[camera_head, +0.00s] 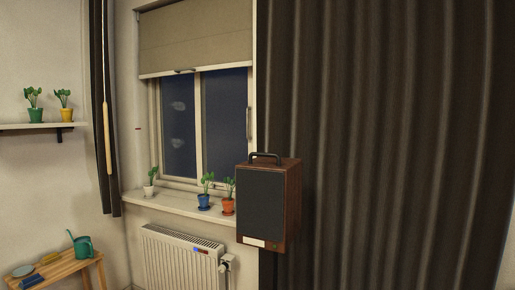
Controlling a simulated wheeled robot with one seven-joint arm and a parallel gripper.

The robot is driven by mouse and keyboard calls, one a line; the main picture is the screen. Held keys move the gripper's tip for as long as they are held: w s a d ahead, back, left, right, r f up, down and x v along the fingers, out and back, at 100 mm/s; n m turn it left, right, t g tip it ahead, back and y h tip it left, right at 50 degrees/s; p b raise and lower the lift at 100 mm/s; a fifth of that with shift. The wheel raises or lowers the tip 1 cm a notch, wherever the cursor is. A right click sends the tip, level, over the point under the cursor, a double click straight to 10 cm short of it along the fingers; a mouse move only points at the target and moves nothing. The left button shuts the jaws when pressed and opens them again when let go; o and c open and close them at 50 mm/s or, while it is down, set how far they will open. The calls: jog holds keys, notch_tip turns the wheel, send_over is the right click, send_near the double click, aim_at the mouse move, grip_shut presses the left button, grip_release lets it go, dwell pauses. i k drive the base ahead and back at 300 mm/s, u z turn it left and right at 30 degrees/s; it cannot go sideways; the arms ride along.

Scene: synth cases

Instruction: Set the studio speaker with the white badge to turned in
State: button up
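A studio speaker (263,203) with brown wooden sides, a dark front grille and a black top handle (265,156) is right of centre, in front of the dark curtain. A small white badge (254,241) is at the lower left of its front. The front faces mostly toward me and some of its right side shows. What holds the speaker up is not visible. My gripper is not in view.
A radiator (180,262) stands under the window sill (178,204), which bears several potted plants. A wooden bench (58,268) with a green watering can (82,246) is at lower left. A shelf (20,126) hangs above. The long curtain (400,140) fills the right.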

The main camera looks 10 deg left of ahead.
aim_at(269, 186)
jog(key=u, duration=0.55)
jog(key=i, duration=0.9)
jog(key=u, duration=0.65)
